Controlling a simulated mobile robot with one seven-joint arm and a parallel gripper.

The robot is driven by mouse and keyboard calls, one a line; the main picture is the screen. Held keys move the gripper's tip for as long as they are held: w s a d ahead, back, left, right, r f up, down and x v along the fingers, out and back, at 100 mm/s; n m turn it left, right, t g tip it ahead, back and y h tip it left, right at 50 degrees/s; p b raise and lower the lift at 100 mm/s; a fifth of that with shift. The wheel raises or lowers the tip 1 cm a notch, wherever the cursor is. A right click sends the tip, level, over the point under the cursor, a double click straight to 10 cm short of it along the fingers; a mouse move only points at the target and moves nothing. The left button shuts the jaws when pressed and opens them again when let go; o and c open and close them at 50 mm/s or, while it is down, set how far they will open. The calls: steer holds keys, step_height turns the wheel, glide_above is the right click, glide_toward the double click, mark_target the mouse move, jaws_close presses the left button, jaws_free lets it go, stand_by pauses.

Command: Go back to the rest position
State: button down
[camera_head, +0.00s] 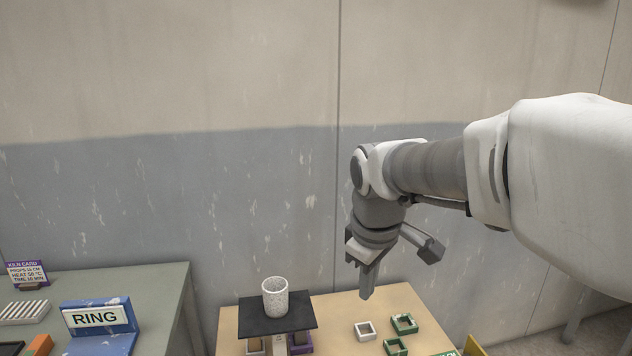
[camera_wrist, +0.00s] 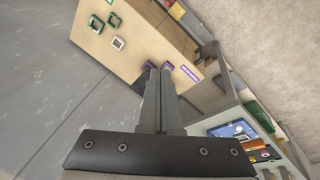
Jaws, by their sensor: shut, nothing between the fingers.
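My gripper (camera_head: 367,290) hangs from my arm at the right of the head view, fingers pointing down. It is above the back of the tan table (camera_head: 345,306), clear of the things on it. In the wrist view the two fingers of my gripper (camera_wrist: 160,70) lie close together with nothing held between them.
A speckled white cup (camera_head: 276,297) stands on a dark slab (camera_head: 250,318) raised on supports. Small square frames, one white (camera_head: 365,331) and others green (camera_head: 404,323), lie right of it. A green-grey table (camera_head: 150,287) at left holds a blue RING box (camera_head: 97,317).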

steer(key=s+d+m+t, duration=0.1)
steer(key=s+m, duration=0.3)
steer(key=s, duration=0.4)
steer(key=s+d+m+t, duration=0.1)
steer(key=s+d+m, duration=0.3)
steer(key=s, duration=0.5)
steer(key=shift+s+d+f+m, duration=0.25)
steer(key=shift+s+d+m, duration=0.05)
steer(key=shift+m, duration=0.4)
